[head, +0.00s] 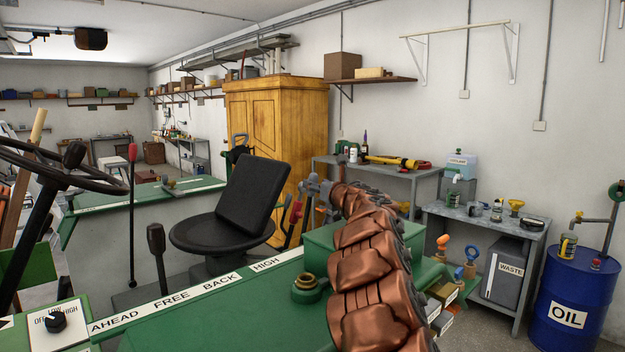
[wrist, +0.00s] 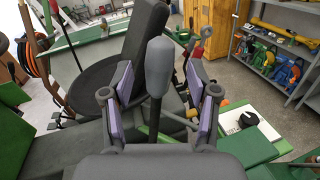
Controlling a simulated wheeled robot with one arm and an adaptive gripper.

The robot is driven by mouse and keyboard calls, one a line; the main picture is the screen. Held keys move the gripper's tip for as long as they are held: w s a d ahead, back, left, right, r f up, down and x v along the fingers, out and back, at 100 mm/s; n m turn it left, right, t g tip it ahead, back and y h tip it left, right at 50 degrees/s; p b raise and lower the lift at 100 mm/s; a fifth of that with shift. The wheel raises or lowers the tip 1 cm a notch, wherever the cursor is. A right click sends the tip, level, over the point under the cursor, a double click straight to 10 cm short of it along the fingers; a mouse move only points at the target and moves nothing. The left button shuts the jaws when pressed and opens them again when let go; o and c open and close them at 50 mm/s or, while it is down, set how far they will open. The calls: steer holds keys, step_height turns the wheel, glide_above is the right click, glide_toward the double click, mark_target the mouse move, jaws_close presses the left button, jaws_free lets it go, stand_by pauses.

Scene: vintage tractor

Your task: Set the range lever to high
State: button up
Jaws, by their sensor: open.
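In the wrist view my gripper (wrist: 160,82) is open. Its two purple-padded fingers stand on either side of an upright lever with a rounded grey grip (wrist: 160,65), with gaps on both sides. No label is legible beside it there, so I cannot tell for sure that it is the range lever. In the head view a white HIGH label (head: 266,264) lies on the green panel edge, right of an AHEAD FREE BACK label (head: 158,303). A dark-grey-gripped lever (head: 156,240) stands behind that strip.
The black seat (head: 236,205) stands behind the labels and also behind the grey grip in the wrist view (wrist: 143,35). A tall red-knobbed lever (head: 133,153) and the steering wheel (head: 60,165) are at left. A brass-capped fitting (head: 305,283) sits on the green panel.

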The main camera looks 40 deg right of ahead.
steer(key=shift+p+x, duration=0.85)
steer(key=shift+x, duration=0.85)
steer(key=shift+c, duration=0.2)
jaws_close()
